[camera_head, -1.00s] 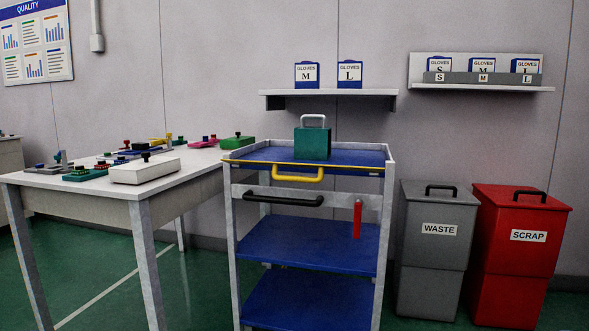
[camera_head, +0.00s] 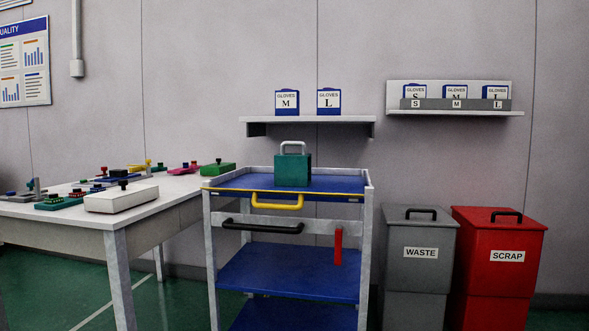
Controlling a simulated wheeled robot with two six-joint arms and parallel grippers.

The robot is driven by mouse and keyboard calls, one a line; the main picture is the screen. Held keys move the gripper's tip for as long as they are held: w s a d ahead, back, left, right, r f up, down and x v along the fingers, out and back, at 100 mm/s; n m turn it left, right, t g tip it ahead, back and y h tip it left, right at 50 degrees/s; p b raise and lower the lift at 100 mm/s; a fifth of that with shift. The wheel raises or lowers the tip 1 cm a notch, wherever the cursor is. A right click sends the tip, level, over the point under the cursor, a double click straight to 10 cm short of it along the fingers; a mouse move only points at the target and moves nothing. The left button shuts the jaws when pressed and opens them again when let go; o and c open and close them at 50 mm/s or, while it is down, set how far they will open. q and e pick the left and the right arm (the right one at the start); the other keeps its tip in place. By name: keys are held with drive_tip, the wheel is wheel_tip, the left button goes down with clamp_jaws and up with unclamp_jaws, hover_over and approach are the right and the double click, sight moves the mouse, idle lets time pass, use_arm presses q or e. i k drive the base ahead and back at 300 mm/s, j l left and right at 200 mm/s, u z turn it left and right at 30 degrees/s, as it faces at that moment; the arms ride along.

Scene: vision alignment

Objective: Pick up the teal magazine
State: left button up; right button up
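A teal box-shaped block with a light grey handle on top, which looks like the teal magazine (camera_head: 293,172), stands upright on the blue top tray of the cart (camera_head: 335,184). It sits near the middle of the tray, and nothing touches it. Neither of my grippers shows in this view.
A white table (camera_head: 165,196) with several small coloured fixtures and a white box (camera_head: 121,198) stands left of the cart. A grey waste bin (camera_head: 418,265) and a red scrap bin (camera_head: 498,270) stand to the right. Wall shelves with glove boxes (camera_head: 310,119) are behind. Green floor shows at lower left.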

sight(290, 169)
drive_tip(key=i+l+z, duration=0.1)
drive_tip(key=i+z, duration=0.25)
drive_tip(key=i, duration=0.6)
